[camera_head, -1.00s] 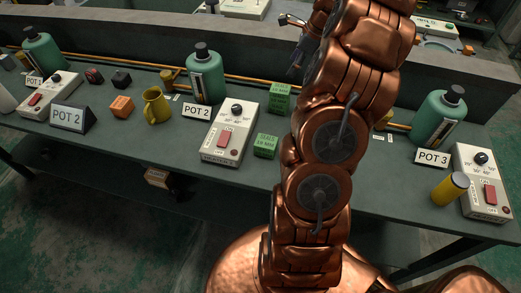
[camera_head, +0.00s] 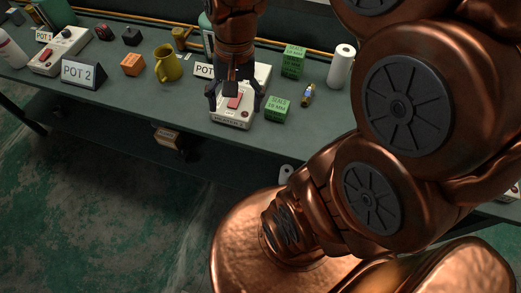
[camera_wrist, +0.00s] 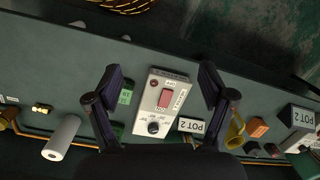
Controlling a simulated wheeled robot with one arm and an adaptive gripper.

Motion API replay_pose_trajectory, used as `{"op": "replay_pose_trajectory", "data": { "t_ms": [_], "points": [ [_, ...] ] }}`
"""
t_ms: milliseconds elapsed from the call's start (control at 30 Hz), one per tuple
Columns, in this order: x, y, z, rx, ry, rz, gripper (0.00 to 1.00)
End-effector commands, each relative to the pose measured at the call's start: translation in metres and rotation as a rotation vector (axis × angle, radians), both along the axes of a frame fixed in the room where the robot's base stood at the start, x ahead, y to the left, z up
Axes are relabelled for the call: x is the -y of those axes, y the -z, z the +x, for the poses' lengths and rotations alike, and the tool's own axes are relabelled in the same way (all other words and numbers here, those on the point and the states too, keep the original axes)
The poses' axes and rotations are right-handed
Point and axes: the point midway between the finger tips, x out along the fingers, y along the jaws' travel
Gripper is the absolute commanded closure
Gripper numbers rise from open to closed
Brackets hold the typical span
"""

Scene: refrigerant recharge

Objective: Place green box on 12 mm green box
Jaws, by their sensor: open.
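A green box (camera_head: 278,109) with a dark label, seemingly reading 10 MM, sits near the table's front edge, right of the switch unit. Taller green boxes (camera_head: 293,60), which look stacked, stand behind it; their small label is hard to read. My gripper (camera_head: 236,98) is open and empty above the white switch unit, left of the front green box. In the wrist view its fingers (camera_wrist: 160,82) straddle the unit. The front green box (camera_wrist: 126,93) shows just inside the left finger. The rear green boxes (camera_wrist: 117,130) are partly hidden by that finger.
The white switch unit (camera_head: 231,118) with a red switch is under my gripper. A yellow mug (camera_head: 167,64), orange cube (camera_head: 132,64) and POT 2 sign (camera_head: 82,73) are left.

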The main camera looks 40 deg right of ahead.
Motion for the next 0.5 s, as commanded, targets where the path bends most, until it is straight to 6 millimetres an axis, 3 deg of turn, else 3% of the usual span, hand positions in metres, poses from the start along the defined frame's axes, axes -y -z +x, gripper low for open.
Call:
{"op": "replay_pose_trajectory", "data": {
  "t_ms": [100,233,400,500],
  "points": [
    [-0.017,0.006,-0.040,-0.006,-0.208,-0.027,0.19],
    [-0.024,0.014,-0.078,-0.017,-0.404,-0.045,0.19],
    [-0.025,0.023,-0.110,-0.029,-0.567,-0.058,0.19],
    [-0.023,0.025,-0.117,-0.031,-0.608,-0.061,0.19]
  ]
}}
